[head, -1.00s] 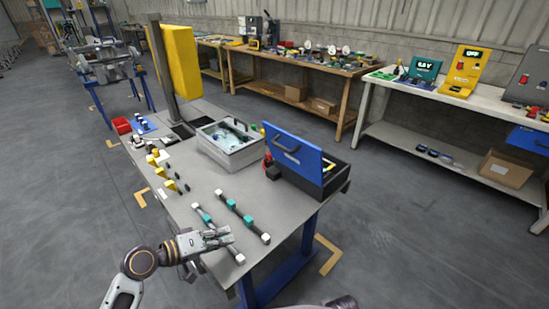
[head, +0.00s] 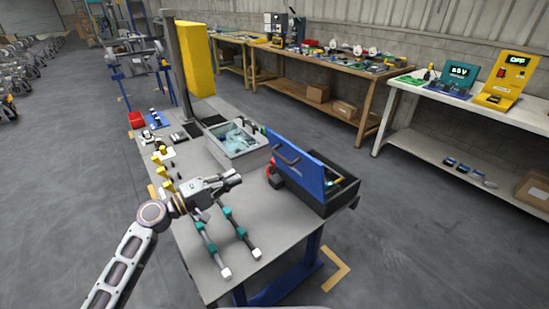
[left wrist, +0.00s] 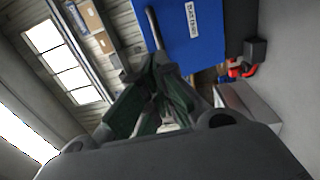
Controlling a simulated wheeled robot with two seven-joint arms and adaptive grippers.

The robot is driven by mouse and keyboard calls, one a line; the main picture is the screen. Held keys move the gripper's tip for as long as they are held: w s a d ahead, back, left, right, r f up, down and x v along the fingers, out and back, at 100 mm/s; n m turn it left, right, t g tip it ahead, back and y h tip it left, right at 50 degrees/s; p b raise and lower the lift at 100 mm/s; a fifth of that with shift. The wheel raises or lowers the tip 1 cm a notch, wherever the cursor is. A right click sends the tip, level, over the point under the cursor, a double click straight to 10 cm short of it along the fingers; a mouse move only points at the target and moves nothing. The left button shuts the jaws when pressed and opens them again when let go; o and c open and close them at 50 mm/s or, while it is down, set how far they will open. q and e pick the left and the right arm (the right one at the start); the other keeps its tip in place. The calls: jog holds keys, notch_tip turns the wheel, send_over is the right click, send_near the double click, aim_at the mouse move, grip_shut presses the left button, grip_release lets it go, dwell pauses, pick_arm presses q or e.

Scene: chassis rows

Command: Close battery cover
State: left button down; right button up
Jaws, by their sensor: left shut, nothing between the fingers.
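The blue battery cover (head: 302,178) stands raised and leaning on the black battery box (head: 343,197), with a dark bar handle (head: 287,152) on its face. The box is open, and the cover hides part of its inside. My left gripper (head: 238,179) is shut and empty above the table, left of the cover and apart from it. In the left wrist view the gripper's fingers (left wrist: 160,88) are together, with the blue cover (left wrist: 203,35) and its white label beyond them. My right gripper is not in view.
A grey bin (head: 235,140) stands left of the box on the grey table (head: 205,262). Two rods with teal and white blocks (head: 240,232) lie near the front. A yellow panel (head: 196,60) on a post rises behind. The table's front right is clear.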

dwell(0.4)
